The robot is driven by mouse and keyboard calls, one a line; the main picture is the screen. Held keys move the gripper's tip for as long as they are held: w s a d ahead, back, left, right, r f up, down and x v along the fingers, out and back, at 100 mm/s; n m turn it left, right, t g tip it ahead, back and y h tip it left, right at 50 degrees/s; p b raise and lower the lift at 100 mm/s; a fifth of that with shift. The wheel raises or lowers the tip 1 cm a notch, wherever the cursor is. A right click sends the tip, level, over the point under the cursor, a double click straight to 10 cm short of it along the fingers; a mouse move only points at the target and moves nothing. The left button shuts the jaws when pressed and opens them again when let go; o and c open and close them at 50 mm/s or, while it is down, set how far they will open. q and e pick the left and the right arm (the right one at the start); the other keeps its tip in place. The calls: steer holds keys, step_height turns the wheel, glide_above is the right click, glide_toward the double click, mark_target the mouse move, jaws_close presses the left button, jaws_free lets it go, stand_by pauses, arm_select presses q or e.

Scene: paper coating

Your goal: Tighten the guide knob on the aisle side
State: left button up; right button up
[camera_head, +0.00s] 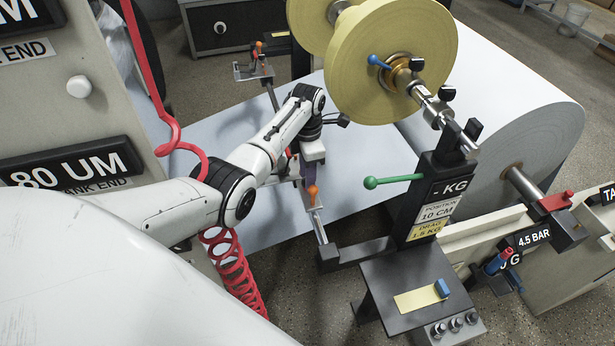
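An orange guide knob (313,193) stands upright on a small metal guide block at the near end of the guide rail, in front of the paper web. My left gripper (306,178) comes in from the left and points down, right beside and just above this knob. Its fingers are small and partly hidden behind the knob, so I cannot tell whether they are open or touch it. A second orange knob (258,48) is on the far guide block. My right gripper is not in view.
A black post with a green-knobbed lever (371,182) stands to the right. Yellow discs (390,62) on a shaft and a large paper roll (540,130) are behind it. A red coiled hose (236,270) hangs under my arm. A small black table (400,325) is in front.

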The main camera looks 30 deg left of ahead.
arm_select(q)
steer(key=shift+f, duration=0.1)
steer(key=c, duration=0.8)
steer(key=shift+o, duration=0.2)
